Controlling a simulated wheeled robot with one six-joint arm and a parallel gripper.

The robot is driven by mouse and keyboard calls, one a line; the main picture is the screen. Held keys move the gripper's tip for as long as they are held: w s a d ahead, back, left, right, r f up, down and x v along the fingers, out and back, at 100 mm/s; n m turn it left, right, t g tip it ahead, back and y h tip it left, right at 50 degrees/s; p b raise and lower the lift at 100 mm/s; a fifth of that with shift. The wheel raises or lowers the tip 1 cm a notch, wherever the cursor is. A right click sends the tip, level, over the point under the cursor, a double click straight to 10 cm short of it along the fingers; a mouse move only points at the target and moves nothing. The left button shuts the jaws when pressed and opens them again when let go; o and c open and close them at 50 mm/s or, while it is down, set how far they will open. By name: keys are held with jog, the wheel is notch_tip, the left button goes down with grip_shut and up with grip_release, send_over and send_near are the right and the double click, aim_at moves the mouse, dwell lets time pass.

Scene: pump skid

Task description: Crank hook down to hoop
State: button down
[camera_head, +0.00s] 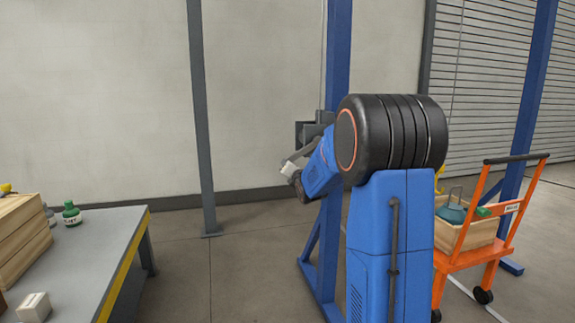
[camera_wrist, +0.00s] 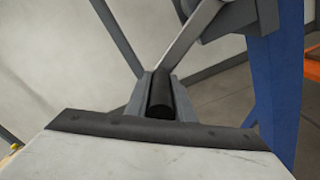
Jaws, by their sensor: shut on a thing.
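My gripper (camera_wrist: 160,98) is shut on the black crank handle (camera_wrist: 161,92). The grey crank arm (camera_wrist: 193,32) runs from the handle up to the grey winch (camera_wrist: 232,20) on the blue post (camera_wrist: 275,95). In the head view my gripper (camera_head: 291,168) is at the left side of the post, below the dark winch (camera_head: 306,131); the handle cannot be made out there. A yellow hook (camera_head: 440,178) shows in part at the right, behind my arm. Just right of it is a teal load (camera_head: 453,213) with a hoop on top (camera_head: 455,190). Whether hook and hoop touch cannot be told.
The load sits in a wooden crate (camera_head: 466,241) on an orange cart (camera_head: 512,208) at the right. A workbench (camera_head: 95,240) with wooden boxes (camera_head: 20,235) and a green bottle (camera_head: 71,213) stands at the left.

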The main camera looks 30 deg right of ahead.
jog(key=shift+d, duration=0.1)
dwell(0.3)
jog(key=c, duration=1.5)
grip_release()
jog(key=shift+c, duration=0.2)
jog(key=shift+s, duration=0.1)
jog(key=v, duration=1.7)
jog(key=shift+s, duration=0.15)
